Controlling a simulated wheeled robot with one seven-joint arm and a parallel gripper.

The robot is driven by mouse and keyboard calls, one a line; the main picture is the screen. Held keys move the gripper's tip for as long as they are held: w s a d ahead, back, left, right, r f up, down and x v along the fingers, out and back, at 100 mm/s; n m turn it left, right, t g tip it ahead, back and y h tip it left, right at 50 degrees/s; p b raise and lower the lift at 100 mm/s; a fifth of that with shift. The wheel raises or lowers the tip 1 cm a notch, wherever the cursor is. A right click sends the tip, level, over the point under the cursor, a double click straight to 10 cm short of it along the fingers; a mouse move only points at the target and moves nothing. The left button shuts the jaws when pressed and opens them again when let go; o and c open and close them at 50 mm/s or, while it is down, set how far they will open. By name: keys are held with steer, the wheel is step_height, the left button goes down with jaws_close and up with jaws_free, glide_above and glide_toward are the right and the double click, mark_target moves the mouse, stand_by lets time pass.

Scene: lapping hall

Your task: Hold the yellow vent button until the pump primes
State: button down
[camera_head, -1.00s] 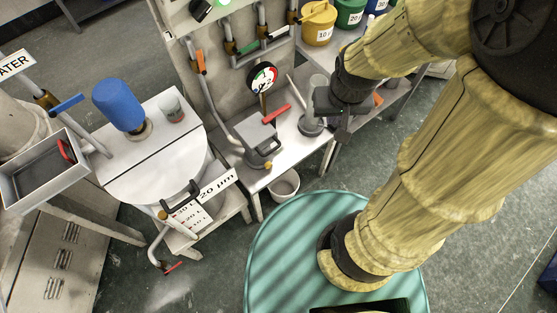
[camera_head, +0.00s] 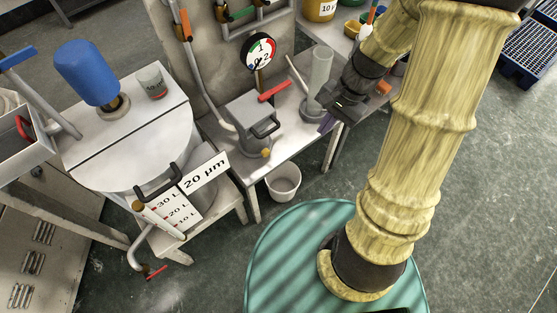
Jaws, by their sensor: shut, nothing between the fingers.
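The grey pump (camera_head: 245,116) stands on the white bench, with a dark handle on its front. A small yellow button (camera_head: 266,153) shows low on the pump's front corner; I take it for the vent button. My gripper (camera_head: 327,123) is shut and empty, pointing down to the right of the pump, apart from the button. A round gauge (camera_head: 259,52) stands above the pump, with its needle too small to read surely. A red lever (camera_head: 274,90) sticks out to the right of the pump's top.
A clear cylinder (camera_head: 320,70) on a grey base stands between pump and gripper. A white bucket (camera_head: 283,183) sits on the floor below the bench.

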steer(key=w+f+m+t+y+b, duration=0.1)
steer(key=w+f+m+y+b, duration=0.3)
steer(key=f+b, duration=0.5)
steer(key=w+d+f+m+t+y+b, duration=0.1)
steer(key=w+f+m+y+b, duration=0.3)
steer(key=f+b, duration=0.5)
step_height(320, 180, down, 6)
steer(key=shift+w+d+r+m, duration=0.2)
steer(key=shift+w+m, duration=0.55)
steer(key=shift+m, duration=0.35)
steer(key=b, duration=0.3)
glide_toward(266, 153)
steer(key=a+f, duration=0.1)
steer(key=f, duration=0.1)
steer(key=a+f, duration=0.2)
steer(key=shift+w+a, duration=0.25)
steer(key=shift+a+f, duration=0.2)
steer(key=shift+a, duration=0.2)
steer(key=shift+w, duration=0.1)
